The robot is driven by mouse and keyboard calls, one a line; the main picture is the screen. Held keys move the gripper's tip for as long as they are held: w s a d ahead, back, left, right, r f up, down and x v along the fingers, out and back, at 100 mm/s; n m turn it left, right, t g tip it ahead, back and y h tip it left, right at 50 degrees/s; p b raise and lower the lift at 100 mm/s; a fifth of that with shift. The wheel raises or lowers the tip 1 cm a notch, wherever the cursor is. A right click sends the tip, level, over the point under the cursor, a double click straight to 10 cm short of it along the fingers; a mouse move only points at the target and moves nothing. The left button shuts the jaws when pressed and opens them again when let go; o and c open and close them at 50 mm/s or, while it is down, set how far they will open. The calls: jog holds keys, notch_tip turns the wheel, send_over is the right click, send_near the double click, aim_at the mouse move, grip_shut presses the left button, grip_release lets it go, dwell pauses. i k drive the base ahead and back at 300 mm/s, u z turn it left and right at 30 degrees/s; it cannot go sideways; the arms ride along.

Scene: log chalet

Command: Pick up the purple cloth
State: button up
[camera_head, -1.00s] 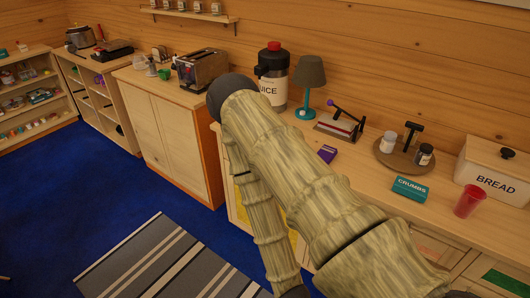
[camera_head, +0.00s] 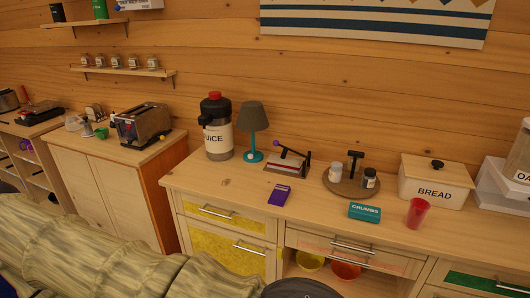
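A small purple item (camera_head: 279,195) lies on the wooden counter (camera_head: 235,190), in front of the hinged press and left of the teal box. It looks flat and boxy with a lighter mark on it; I cannot tell whether it is a cloth. No other clearly purple cloth shows. My arm crosses the lower left of the head view, below the counter. My gripper does not show.
On the counter stand a juice dispenser (camera_head: 217,128), a teal lamp (camera_head: 254,130), a hinged press (camera_head: 288,162), a round tray (camera_head: 333,183) with jars, a teal crumbs box (camera_head: 364,212), a red cup (camera_head: 418,213) and a bread box (camera_head: 434,186). A toaster (camera_head: 143,126) stands left.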

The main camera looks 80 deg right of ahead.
aim_at(279, 194)
jog(key=i, duration=0.9)
jog(key=z, duration=1.65)
